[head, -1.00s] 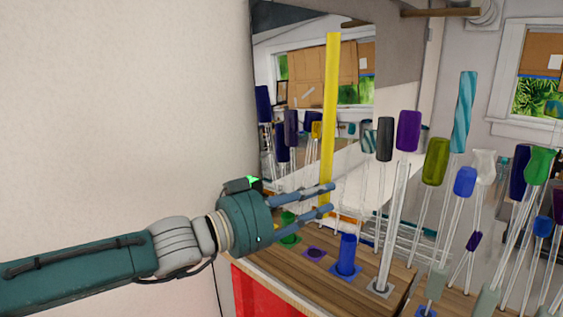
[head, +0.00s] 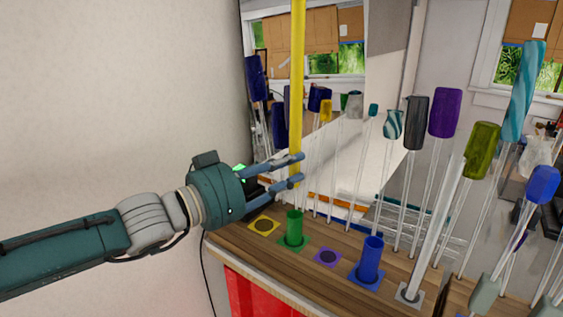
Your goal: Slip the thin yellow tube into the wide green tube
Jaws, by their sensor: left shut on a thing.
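The thin yellow tube (head: 297,80) stands upright in the head view, its top cut off by the upper edge. My left gripper (head: 295,168) is shut on its lower part. The tube's lower end shows near the fingers. The wide green tube (head: 294,223) stands upright on a green square base on the wooden bench, a little below the gripper in the picture. Its open top looks empty. The yellow tube is apart from it. My right gripper is not in view.
On the wooden bench (head: 332,285) are a yellow square base (head: 264,226), a purple base (head: 327,257) and a wide blue tube (head: 372,258). Several glass rods with coloured tops, such as a purple one (head: 445,112), crowd the right. A mirror stands behind.

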